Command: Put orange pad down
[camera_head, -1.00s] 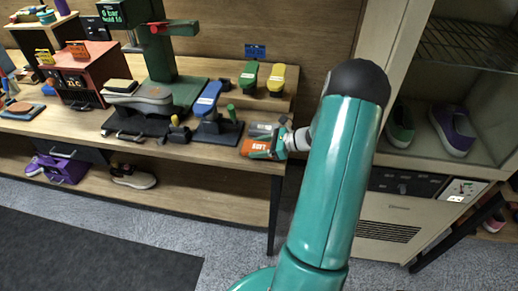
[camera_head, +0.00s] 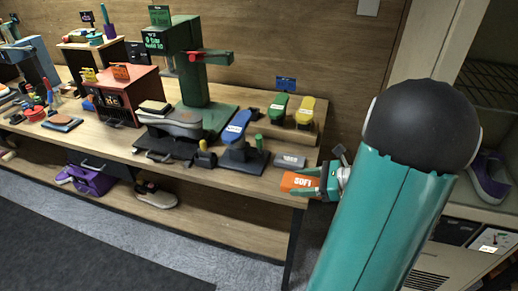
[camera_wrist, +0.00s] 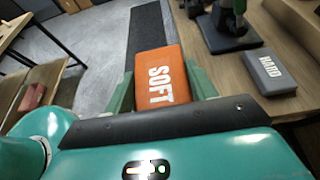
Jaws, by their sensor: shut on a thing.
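The orange pad (camera_head: 299,182), marked SOFT, is held at the right end of the wooden workbench (camera_head: 245,183). My gripper (camera_head: 318,182) is shut on it. In the wrist view the orange pad (camera_wrist: 161,77) sits between the two green fingers of my gripper (camera_wrist: 163,88). In that view the floor shows beyond the pad and the bench lies to its right. The gap between pad and bench top cannot be judged exactly. A grey pad (camera_head: 290,160) marked HARD lies on the bench beside it, and also shows in the wrist view (camera_wrist: 270,72).
A blue brush (camera_head: 237,127) on a dark stand (camera_head: 243,160) is left of the grey pad. Green (camera_head: 278,106) and yellow (camera_head: 305,111) brushes stand on a raised shelf behind. A green press (camera_head: 195,70) and a grey shoe form (camera_head: 170,124) are farther left. A cabinet (camera_head: 466,130) is at right.

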